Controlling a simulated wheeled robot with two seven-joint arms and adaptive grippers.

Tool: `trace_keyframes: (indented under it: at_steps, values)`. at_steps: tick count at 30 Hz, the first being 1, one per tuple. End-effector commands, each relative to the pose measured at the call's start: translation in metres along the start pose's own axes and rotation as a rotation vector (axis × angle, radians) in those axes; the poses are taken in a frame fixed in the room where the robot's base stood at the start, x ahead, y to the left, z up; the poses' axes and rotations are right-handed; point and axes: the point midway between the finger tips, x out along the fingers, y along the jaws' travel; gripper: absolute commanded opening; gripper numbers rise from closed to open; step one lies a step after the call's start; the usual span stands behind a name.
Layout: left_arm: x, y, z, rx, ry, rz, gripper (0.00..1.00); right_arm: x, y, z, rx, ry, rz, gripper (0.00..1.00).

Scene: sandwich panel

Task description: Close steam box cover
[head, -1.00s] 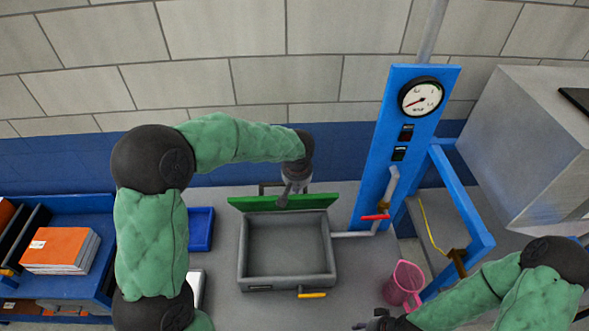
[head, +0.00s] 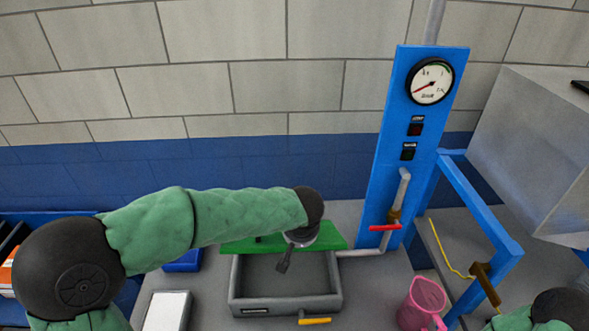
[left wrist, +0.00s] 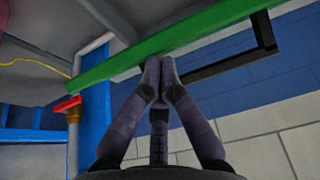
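The steam box (head: 236,290) is a grey open-topped metal box on the table in the head view. Its green cover (head: 240,243) is at the box's back edge, tilted and partly open; most of the grey interior shows. My left gripper (head: 283,264) is in front of the cover, above the box. In the left wrist view the fingers (left wrist: 158,75) are together, with their tips at the cover's green edge (left wrist: 115,65). I cannot tell if they touch it. The cover's black handle (left wrist: 228,62) is to their right. My right gripper is out of the head view.
A blue gauge panel (head: 400,120) stands right of the box, with a red valve handle (head: 384,227) and a pipe running to the box. A yellow handle (head: 315,321) is at the box's front. A pink mug (head: 421,300) stands to the right.

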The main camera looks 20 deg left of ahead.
Motion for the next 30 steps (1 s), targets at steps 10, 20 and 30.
trace_keyframes:
  at_steps: [10, 20, 30]
  values:
    - [0.038, 0.0, 0.051, 0.002, 0.0, 0.0, 0.0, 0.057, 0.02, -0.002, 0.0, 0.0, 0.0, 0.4]
    - [0.079, 0.0, 0.096, 0.001, 0.0, 0.0, 0.0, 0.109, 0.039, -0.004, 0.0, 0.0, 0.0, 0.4]
    - [0.115, 0.0, 0.125, 0.0, 0.0, 0.0, 0.0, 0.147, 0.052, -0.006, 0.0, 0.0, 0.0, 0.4]
